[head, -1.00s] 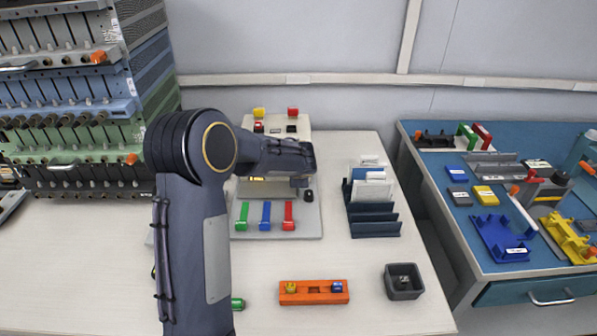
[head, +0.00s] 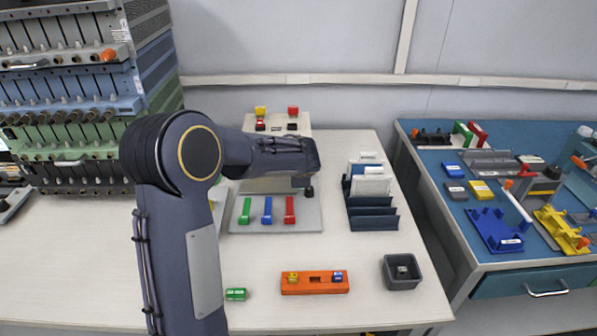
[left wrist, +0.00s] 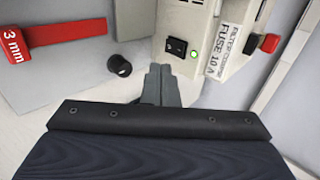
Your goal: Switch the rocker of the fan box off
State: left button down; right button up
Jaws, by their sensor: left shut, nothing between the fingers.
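The fan box shows in the left wrist view as a beige box (left wrist: 222,20) with a black rocker (left wrist: 176,48) on its face. A small green lamp (left wrist: 194,55) glows beside the rocker. In the head view my left arm covers much of the box, and the gripper's fingers are mostly hidden. My right gripper is not in view.
A black knob (left wrist: 119,66) and a red "3 mm" piece (left wrist: 55,42) are near the gripper. Green, blue and red pieces lie on a grey plate (head: 240,226). A slotted rack (head: 373,222), an orange holder (head: 314,288) and a dark bin (head: 402,284) stand on the table.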

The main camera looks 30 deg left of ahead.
pick_arm(q)
jog(key=v, duration=0.7)
jog(key=shift+r, duration=0.25)
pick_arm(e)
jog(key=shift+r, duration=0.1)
